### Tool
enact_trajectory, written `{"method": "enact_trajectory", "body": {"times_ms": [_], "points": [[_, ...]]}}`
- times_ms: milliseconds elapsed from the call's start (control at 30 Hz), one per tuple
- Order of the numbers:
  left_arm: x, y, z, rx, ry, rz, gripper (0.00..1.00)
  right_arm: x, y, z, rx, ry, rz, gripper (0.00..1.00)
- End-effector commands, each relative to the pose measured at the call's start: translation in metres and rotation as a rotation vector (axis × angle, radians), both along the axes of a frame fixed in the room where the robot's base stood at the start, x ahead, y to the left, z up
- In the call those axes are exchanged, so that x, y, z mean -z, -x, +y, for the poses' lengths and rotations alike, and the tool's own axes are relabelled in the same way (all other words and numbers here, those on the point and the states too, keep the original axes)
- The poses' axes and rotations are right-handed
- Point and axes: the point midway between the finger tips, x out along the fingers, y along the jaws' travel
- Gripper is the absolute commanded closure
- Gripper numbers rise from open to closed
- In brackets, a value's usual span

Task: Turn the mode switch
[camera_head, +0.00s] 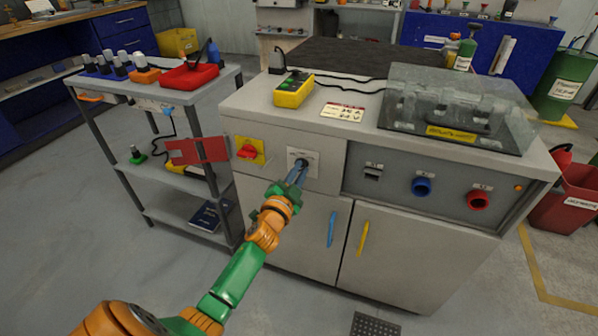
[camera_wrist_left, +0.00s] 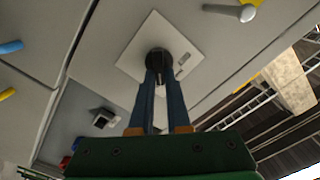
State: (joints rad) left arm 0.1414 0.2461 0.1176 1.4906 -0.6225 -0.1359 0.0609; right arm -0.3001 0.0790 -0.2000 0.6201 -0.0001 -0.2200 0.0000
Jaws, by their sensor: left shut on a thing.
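The mode switch is a dark round knob on a white square plate (camera_head: 291,157) on the front of the grey cabinet. In the left wrist view, the knob (camera_wrist_left: 158,57) sits in the middle of the tilted plate (camera_wrist_left: 133,63). My left gripper (camera_head: 299,168) reaches up to the knob from the front. Its two blue fingers (camera_wrist_left: 160,78) are close together and shut on the knob, hiding its lower part. The knob's exact pointing direction is hard to read. My right gripper is not in view.
A red rotary switch on a yellow plate (camera_head: 248,151) sits just left of the mode switch. Blue (camera_head: 422,187) and red (camera_head: 477,200) round fittings are to the right. Blue (camera_head: 331,229) and yellow (camera_head: 363,238) door handles are below. A grey shelf cart (camera_head: 150,201) stands at left.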

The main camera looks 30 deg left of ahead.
Motion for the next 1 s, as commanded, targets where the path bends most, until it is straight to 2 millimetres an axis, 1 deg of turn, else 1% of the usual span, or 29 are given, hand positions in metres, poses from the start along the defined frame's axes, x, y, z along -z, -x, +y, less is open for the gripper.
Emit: {"method": "enact_trajectory", "body": {"times_ms": [367, 400, 500, 800, 867, 1000], "points": [[0.002, 0.000, 0.000, -0.001, -0.002, 0.006, 1.00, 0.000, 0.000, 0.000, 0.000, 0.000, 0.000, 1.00], [0.002, 0.000, 0.000, -0.001, -0.002, 0.006, 0.80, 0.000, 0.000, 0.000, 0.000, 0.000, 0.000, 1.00], [0.002, 0.000, 0.000, -0.001, -0.002, 0.004, 0.55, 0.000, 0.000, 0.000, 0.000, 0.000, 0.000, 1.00], [0.000, 0.002, -0.001, 0.000, -0.003, 0.002, 0.55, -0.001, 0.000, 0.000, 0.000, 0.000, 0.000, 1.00], [0.001, 0.010, -0.003, 0.001, -0.001, 0.004, 0.55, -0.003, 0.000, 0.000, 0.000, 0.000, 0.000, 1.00], [0.001, 0.041, -0.010, 0.000, 0.001, 0.006, 0.55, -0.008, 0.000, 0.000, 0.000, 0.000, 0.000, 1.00]]}}
